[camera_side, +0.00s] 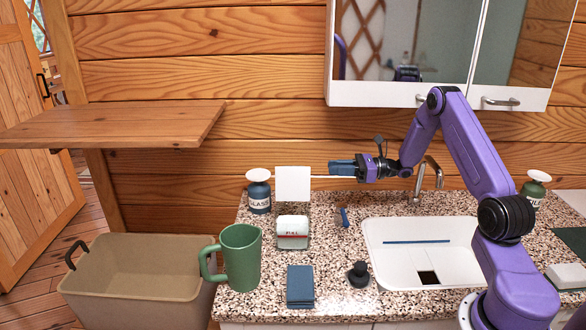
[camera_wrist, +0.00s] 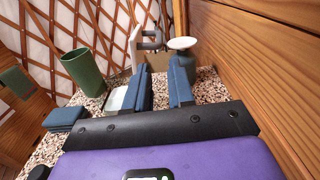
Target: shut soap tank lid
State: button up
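A small white tank with a lettered label (camera_side: 292,232) stands on the speckled counter, left of the sink. A flat white panel, apparently its lid (camera_side: 293,184), stands upright above and behind it. In the wrist view the panel (camera_wrist: 135,47) is seen nearly edge-on with a grey fitting beside it, and part of the tank (camera_wrist: 117,100) shows left of the fingers. My gripper (camera_side: 333,168) is right of the panel, pointing left at about its height, apart from it. The wrist view shows the blue fingers (camera_wrist: 161,75) apart with nothing between them.
A labelled pump bottle (camera_side: 259,195) stands left of the panel. A green mug (camera_side: 241,258), a folded blue cloth (camera_side: 300,287) and a black knobbed tool (camera_side: 358,274) stand in front. The sink (camera_side: 385,268) and wooden wall (camera_side: 230,165) bound the space.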

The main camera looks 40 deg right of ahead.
aim_at(293, 167)
jog(key=x, duration=1.3)
jog(key=shift+w+a, duration=0.15)
grip_shut()
